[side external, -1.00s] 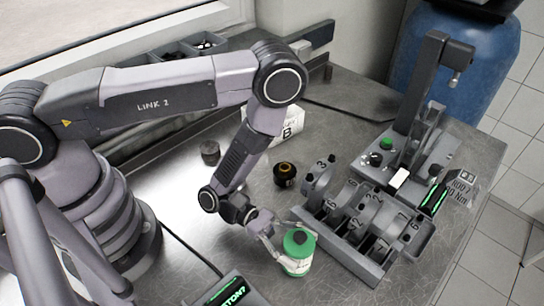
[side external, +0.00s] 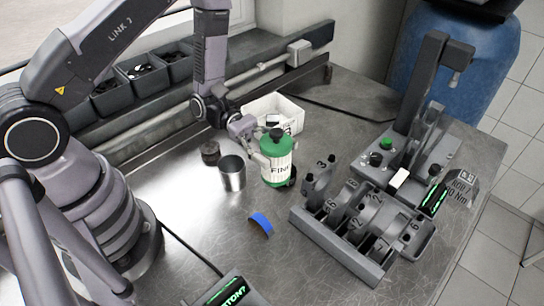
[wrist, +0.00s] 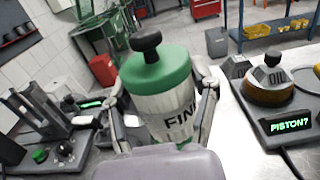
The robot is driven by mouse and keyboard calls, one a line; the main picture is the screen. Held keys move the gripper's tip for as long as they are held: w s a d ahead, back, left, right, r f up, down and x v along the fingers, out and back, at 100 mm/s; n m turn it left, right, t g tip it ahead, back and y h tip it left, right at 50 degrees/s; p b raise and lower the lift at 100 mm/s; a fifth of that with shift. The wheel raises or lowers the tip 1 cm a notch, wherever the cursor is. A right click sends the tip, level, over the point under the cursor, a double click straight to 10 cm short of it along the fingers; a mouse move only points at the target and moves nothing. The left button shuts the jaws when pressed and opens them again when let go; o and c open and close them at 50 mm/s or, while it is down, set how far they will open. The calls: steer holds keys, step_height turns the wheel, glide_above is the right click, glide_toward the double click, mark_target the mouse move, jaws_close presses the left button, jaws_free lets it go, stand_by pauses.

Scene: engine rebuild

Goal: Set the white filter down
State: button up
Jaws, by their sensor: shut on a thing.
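The white filter (side external: 279,166) is a white-bodied canister with a green lid, green base and black top knob, lettered "FIN" on its front. It is upright in my gripper (side external: 263,152), which is shut on its side. In the wrist view the filter (wrist: 163,95) fills the middle, with the gripper's fingers (wrist: 165,112) on both sides of it. I cannot tell whether its base touches the bench.
A steel cylinder (side external: 232,174) and dark puck (side external: 210,153) stand left of the filter. A blue curved piece (side external: 261,223) lies in front. A white box (side external: 275,108) is behind. A rack of numbered parts (side external: 350,240) stands right. The front-left bench is fairly clear.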

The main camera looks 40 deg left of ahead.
steer(key=w+a+r+n+t+y, duration=0.1)
steer(key=w+a+n+t+y, duration=0.45)
steer(key=a+t, duration=0.3)
steer(key=w+a+r+n+t+y, duration=0.2)
steer(key=w+a+n+t+y, duration=0.2)
steer(key=w+a+n+t, duration=0.45)
steer(key=w+d+f+y, duration=0.2)
steer(key=w+d+f, duration=0.1)
steer(key=w+d, duration=0.3)
steer(key=shift+m+h, duration=0.25)
steer(key=shift+m, duration=0.05)
steer(key=shift+w+d+f, duration=0.65)
steer(key=shift+w+f, duration=1.4)
steer(key=shift+f, duration=0.05)
steer(key=shift+w+d+f, duration=0.7)
steer(key=shift+w+f, duration=1.4)
steer(key=shift+f, duration=0.05)
steer(key=shift+w+d+f, duration=0.65)
steer(key=shift+w+f, duration=1.4)
steer(key=shift+f, duration=0.05)
steer(key=shift+f, duration=0.15)
steer(key=shift+f, duration=0.45)
